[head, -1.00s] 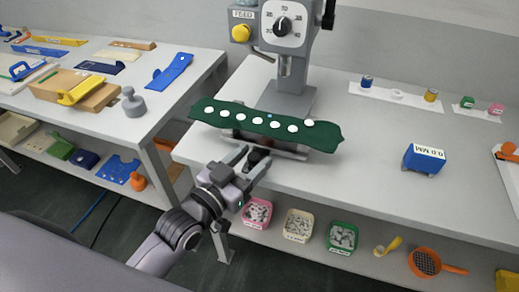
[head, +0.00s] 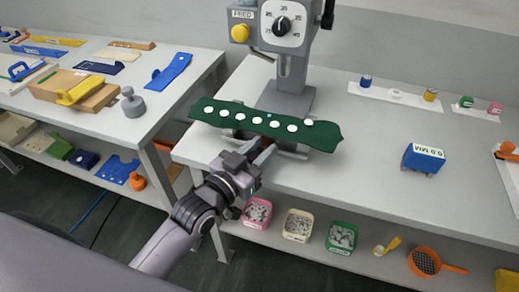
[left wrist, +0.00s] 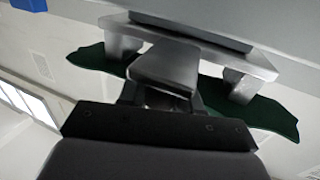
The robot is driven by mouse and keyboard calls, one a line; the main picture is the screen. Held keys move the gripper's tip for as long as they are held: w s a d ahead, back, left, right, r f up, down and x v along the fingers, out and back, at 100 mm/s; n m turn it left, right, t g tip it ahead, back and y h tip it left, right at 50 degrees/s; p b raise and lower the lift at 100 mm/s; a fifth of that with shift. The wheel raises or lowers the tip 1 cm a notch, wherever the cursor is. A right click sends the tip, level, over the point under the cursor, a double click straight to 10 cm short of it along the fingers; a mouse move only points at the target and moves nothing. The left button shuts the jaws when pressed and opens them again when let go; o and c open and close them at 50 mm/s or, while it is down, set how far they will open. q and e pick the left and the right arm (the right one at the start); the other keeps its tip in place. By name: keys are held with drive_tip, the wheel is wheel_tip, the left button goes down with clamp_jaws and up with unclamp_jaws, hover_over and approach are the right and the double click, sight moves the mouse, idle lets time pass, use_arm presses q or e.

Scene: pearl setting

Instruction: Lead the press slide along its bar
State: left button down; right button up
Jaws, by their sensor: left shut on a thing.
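The grey press (head: 285,55) stands on the table with a dial on its front. A dark green wavy strip (head: 322,137) with a row of several white pearls lies across the press slide (head: 292,153), whose metal edge shows below it. The strip also shows in the left wrist view (left wrist: 268,112), behind grey metal brackets (left wrist: 238,84). My left gripper (head: 263,154) is at the slide's front and shut on its dark knob, which the fingers now hide. It also shows in the left wrist view (left wrist: 165,72). My right gripper is not in view.
A blue block (head: 423,158) marked in MM stands to the right. White spool trays (head: 392,96) lie at the back right. Pearl bins (head: 298,225) sit on the shelf below. The tabletop between strip and blue block is clear.

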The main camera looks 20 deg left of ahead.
sight(265, 146)
use_arm(q)
drive_tip(key=shift+w, duration=2.05)
drive_tip(key=c, duration=0.9)
unclamp_jaws()
drive_tip(key=shift+o, duration=0.2)
drive_tip(key=shift+s, duration=0.1)
drive_tip(key=shift+v, duration=3.5)
drive_tip(key=shift+c, duration=0.2)
